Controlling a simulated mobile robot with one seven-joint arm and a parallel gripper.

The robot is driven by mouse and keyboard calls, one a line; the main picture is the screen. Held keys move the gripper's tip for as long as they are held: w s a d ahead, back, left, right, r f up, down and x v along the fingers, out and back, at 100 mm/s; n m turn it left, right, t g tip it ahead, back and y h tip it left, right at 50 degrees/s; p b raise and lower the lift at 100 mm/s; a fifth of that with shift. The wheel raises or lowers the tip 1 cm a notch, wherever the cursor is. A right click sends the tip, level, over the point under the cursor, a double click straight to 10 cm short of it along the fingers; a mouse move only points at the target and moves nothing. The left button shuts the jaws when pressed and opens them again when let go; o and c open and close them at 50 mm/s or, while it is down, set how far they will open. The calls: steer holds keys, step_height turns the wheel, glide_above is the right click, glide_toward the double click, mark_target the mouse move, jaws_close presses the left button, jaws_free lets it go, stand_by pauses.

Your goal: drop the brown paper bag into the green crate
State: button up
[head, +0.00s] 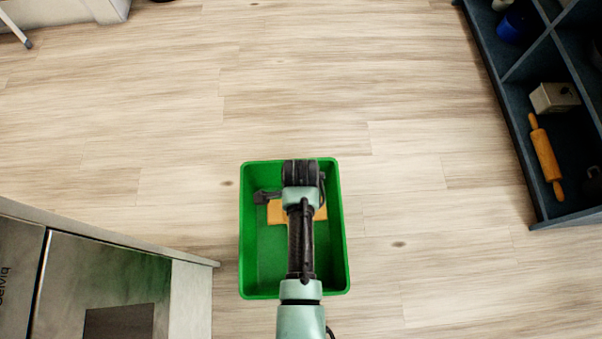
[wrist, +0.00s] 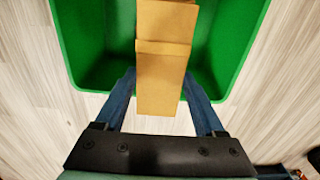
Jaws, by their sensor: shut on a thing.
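The green crate (head: 343,245) stands on the wooden floor below my arm in the head view. Its green wall also shows at the top of the wrist view (wrist: 88,45). The brown paper bag (wrist: 163,70) is between the two blue fingers of my gripper (wrist: 172,88), which is shut on it. In the head view the bag (head: 276,215) shows as a tan patch over the crate, partly hidden by my wrist. How high the bag is above the crate's bottom is hard to tell. My gripper in the head view (head: 267,197) is mostly hidden by the arm.
A dark shelf unit (head: 520,140) stands at the right with a rolling pin (head: 545,155), a pale box (head: 554,97) and a blue item (head: 511,27). A grey cabinet (head: 190,300) is at the lower left, close to the crate. The floor beyond the crate is clear.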

step_height(320, 180, down, 6)
steer(key=b, duration=0.6)
steer(key=shift+r, duration=0.15)
steer(key=o, duration=1.3)
steer(key=shift+r, duration=0.15)
step_height(320, 180, up, 13)
steer(key=p, duration=0.7)
